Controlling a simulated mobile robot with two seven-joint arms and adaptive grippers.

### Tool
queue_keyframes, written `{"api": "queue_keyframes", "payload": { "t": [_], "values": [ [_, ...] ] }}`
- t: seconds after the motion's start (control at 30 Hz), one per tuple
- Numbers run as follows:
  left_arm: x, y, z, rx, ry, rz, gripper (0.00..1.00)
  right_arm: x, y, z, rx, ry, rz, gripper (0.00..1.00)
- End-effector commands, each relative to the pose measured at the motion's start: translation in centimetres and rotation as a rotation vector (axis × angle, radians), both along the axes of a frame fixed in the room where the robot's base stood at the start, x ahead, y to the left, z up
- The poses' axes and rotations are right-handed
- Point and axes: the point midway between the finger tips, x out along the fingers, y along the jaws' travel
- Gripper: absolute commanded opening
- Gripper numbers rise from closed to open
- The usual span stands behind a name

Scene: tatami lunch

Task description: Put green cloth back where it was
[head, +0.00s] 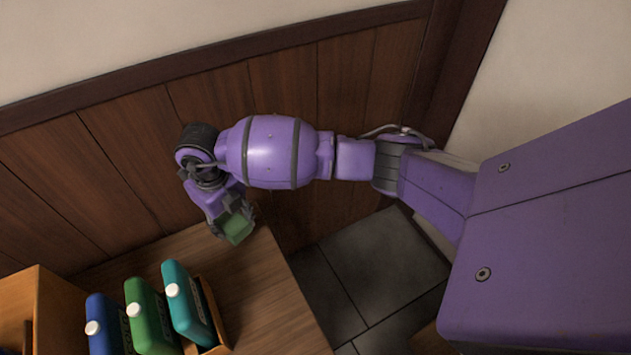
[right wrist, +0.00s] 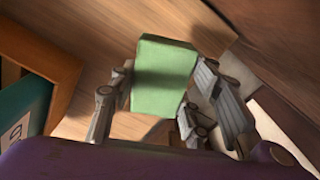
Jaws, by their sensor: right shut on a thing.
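The green cloth (head: 237,228) is a small, block-like folded piece, held over the wooden table near its back right corner. It also shows in the right wrist view (right wrist: 165,75), between the two fingers. My right gripper (head: 232,216) is shut on it, with one finger on each side of the cloth in the right wrist view (right wrist: 152,100). Whether the cloth touches the table top cannot be told. My left gripper is not in view.
A wooden holder (head: 210,305) with blue, green (head: 150,315) and teal (head: 188,302) bottles with white caps stands left of the gripper. A wooden box (head: 40,300) is further left. A panelled wall (head: 130,150) rises behind. Bare table (head: 265,290) lies right of the bottles.

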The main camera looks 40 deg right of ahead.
Motion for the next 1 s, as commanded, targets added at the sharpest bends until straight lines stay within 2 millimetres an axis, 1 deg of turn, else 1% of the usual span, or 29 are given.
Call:
{"api": "queue_keyframes", "payload": {
  "t": [0.03,0.17,0.3,0.4,0.47,0.67,0.8,0.83,0.93,0.97,1.0],
  "values": [
    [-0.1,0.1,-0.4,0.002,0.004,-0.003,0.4,0.0,0.0,-0.8,0.0,0.0,0.0,0.19],
    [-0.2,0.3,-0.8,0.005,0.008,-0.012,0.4,0.0,0.0,-2.0,0.0,0.001,0.0,0.19],
    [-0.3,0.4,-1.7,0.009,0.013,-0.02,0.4,-0.1,0.0,-4.5,-0.001,0.003,0.001,0.19],
    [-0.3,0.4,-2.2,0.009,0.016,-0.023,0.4,0.0,0.0,-5.8,0.001,0.002,0.002,0.19],
    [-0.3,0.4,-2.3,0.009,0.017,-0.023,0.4,0.0,0.0,-6.0,0.001,-0.001,0.002,0.19],
    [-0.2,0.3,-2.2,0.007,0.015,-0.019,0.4,0.1,0.0,-5.8,0.001,-0.003,0.003,0.19],
    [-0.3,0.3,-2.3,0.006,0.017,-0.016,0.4,0.1,0.0,-6.1,0.0,-0.002,0.003,0.19],
    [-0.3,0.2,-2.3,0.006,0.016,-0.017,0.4,0.1,0.0,-6.1,-0.001,-0.002,0.003,0.46],
    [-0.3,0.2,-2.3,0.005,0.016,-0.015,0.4,0.1,0.0,-6.0,0.0,-0.003,0.003,0.59],
    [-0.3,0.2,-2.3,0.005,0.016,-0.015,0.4,0.1,0.0,-6.0,0.0,-0.003,0.003,0.62],
    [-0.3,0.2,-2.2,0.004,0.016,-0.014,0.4,0.1,0.0,-6.0,0.0,-0.003,0.003,0.62]
  ]
}}
